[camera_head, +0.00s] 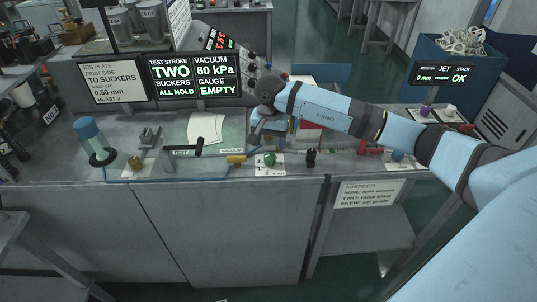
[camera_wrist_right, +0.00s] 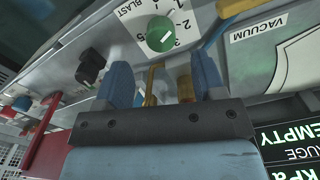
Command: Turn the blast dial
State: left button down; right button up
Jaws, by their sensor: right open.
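The blast dial is a green round knob with a white mark, on a white plate lettered BLAST with numbers. In the head view the dial (camera_head: 269,159) is at the bench's front edge. In the right wrist view the dial (camera_wrist_right: 160,33) lies just beyond the fingertips, near the middle between them. I cannot tell which number its mark meets. My right gripper (camera_head: 262,134) is above and behind the dial, apart from it. In the wrist view the right gripper's (camera_wrist_right: 162,78) two blue fingers are apart with nothing held. My left gripper is not in view.
A black knob (camera_wrist_right: 90,66) stands beside the dial; it also shows in the head view (camera_head: 311,157). A yellow fitting (camera_head: 236,159) is left of the dial, near the vacuum label. A red and white box (camera_head: 304,112) is behind. The sign (camera_head: 112,83) reads BLAST 3.

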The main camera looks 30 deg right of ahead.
aim_at(270, 156)
notch_tip(270, 156, down, 6)
jog(key=shift+a+f+p, duration=0.1)
jog(key=shift+f+p, duration=0.15)
jog(key=shift+p, duration=0.2)
jog(key=c, duration=0.9)
